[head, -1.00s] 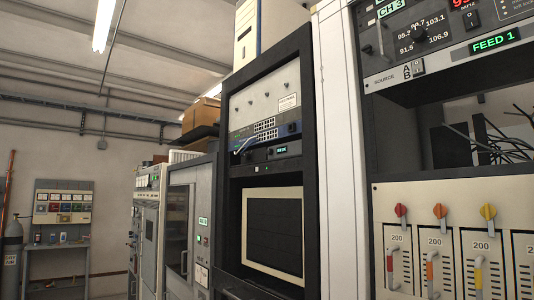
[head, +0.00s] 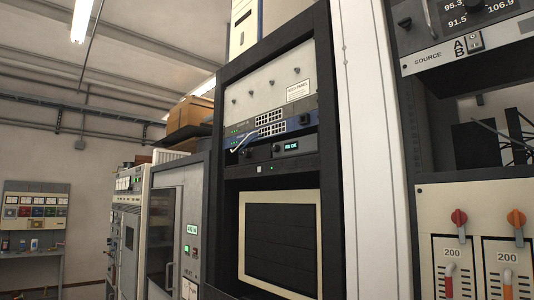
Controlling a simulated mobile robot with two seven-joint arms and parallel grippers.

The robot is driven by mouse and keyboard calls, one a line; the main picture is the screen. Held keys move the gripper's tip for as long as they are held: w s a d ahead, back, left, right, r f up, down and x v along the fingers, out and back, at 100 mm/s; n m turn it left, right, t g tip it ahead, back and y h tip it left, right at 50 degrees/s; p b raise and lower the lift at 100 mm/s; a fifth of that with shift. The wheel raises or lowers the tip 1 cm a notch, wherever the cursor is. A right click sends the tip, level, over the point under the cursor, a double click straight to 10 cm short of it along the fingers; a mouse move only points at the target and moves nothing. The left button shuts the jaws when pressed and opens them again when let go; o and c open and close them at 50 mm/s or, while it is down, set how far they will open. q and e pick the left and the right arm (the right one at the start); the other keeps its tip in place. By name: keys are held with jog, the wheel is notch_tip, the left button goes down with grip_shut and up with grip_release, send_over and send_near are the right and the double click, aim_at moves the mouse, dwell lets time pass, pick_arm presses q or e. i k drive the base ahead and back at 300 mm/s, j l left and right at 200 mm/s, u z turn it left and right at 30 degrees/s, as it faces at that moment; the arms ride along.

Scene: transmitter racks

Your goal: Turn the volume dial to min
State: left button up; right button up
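A slim black unit with a small lit display (head: 291,147) sits in the open black rack (head: 335,195) near the middle of the head view. The display text is too small to read with certainty. A small dark round knob (head: 277,151) shows just left of the display; it may be the volume dial, but its marking and pointer cannot be made out. Neither of my grippers is in view.
Above the unit is a blue-edged network switch (head: 268,130) with cables. At right stands a rack with a SOURCE switch (head: 474,41) and red and orange knobs (head: 459,217). Grey cabinets (head: 175,225) stand left; a workbench (head: 30,256) is farther back.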

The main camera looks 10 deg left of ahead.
aim_at(275, 149)
jog(key=i+j+z, duration=0.1)
jog(key=i+j, duration=0.25)
jog(key=i+j+z, duration=0.15)
jog(key=i+j, duration=0.2)
jog(key=j, duration=0.25)
